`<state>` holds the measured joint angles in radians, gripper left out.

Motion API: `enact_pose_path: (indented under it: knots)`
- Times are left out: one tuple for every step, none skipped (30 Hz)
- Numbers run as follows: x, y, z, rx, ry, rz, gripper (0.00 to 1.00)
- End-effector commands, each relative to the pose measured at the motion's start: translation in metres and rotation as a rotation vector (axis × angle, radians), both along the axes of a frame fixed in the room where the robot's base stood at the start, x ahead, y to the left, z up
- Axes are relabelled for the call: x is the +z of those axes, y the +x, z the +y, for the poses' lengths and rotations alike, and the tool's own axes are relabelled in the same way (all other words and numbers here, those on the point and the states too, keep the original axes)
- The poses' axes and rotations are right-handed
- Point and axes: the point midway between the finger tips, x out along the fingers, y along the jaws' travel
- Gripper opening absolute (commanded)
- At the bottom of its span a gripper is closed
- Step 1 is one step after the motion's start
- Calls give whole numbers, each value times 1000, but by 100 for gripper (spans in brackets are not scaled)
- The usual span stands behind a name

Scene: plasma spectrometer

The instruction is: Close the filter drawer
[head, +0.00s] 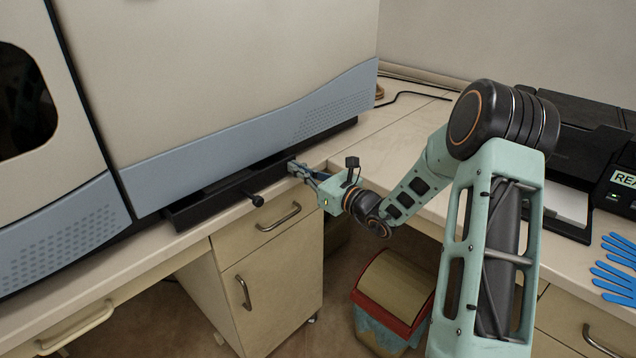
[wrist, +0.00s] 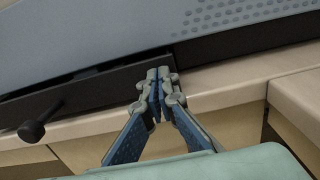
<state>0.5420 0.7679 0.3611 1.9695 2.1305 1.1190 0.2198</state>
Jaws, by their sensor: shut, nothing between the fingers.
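The black filter drawer (head: 222,201) is under the blue-grey lower panel of the spectrometer (head: 230,75). It stands out a little from the machine's base, with a dark gap behind its front. Its knob (head: 257,200) points outward; the knob also shows at the left of the wrist view (wrist: 38,122). My gripper (head: 293,168) is shut and empty at the right end of the drawer front. In the wrist view my fingertips (wrist: 158,76) overlap the drawer front's right end; whether they touch it cannot be told.
A cabinet (head: 268,270) with metal handles is below the counter. A red-rimmed bin (head: 395,290) stands on the floor. A black printer (head: 570,150) and blue gloves (head: 615,270) are on the right counter. The counter right of the drawer is clear.

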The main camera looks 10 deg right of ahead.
Motion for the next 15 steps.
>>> enact_pose_path:
  knots:
    - [-1, 10, 9, 4, 1, -3, 0]
    - [-2, 15, 13, 3, 1, -2, 0]
    - [-1, 22, 17, 2, 2, -2, 0]
    - [-2, 26, 20, 2, 1, -2, 0]
    - [-2, 30, 23, 3, 0, -1, 0]
    - [-1, 35, 27, 2, 0, -2, 0]
    - [-1, 39, 29, 1, 0, -3, 0]
    - [-1, 43, 31, 1, 0, -1, 0]
    - [-1, 46, 34, 1, 1, -1, 0]
    - [-1, 49, 36, 1, 1, -2, 0]
    - [-1, 51, 38, 1, 1, -1, 0]
    - [-1, 54, 39, 0, 1, 1, 0]
    - [-1, 56, 41, 0, 0, 0, 0]
    - [-1, 57, 42, 0, 1, -1, 0]
    - [0, 59, 43, 1, 1, -1, 0]
